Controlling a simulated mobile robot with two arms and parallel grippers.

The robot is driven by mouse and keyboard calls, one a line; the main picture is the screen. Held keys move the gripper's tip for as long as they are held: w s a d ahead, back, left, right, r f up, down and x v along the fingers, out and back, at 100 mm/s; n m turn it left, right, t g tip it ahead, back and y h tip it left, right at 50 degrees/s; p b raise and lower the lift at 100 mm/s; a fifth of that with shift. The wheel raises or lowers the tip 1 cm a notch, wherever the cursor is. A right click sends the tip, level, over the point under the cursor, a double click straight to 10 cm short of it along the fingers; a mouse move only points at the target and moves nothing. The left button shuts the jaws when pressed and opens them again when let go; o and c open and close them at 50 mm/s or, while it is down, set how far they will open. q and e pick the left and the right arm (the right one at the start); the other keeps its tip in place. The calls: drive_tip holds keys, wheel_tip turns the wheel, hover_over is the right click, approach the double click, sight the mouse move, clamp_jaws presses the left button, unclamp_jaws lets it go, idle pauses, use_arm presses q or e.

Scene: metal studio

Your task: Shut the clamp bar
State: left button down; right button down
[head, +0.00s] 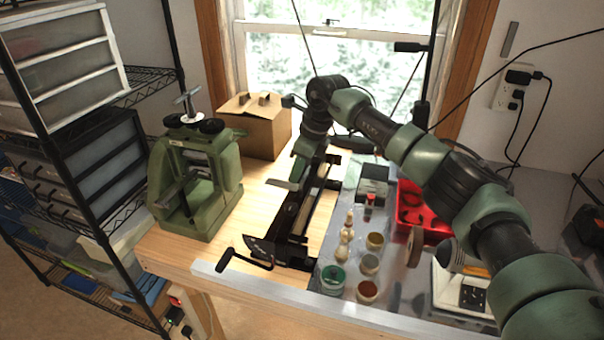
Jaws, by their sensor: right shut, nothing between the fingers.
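A long black metal tool (303,212) lies on the wooden bench, running from near the window toward the front edge. It has a bar along its length and a crank handle (245,261) at its front left end. I take its long bar to be the clamp bar, but I cannot clearly tell whether it is raised or down. My right gripper (291,182) reaches in from above and is shut and empty, at the tool's left side. Whether it touches the bar is unclear. My right arm hides part of the tool's far end. My left gripper is out of view.
A green rolling mill (222,178) and a cardboard box (262,138) stand left of the tool. Small jars (333,277), a wooden figure-like piece (346,236) and a red tray (410,201) sit to the right. Wire shelving (150,80) borders the left side.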

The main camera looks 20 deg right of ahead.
drive_tip(key=shift+w+a+f+b, duration=0.15)
drive_tip(key=shift+f+b, duration=0.15)
drive_tip(key=shift+f, duration=0.15)
drive_tip(key=shift+a+f, duration=0.1)
idle(0.5)
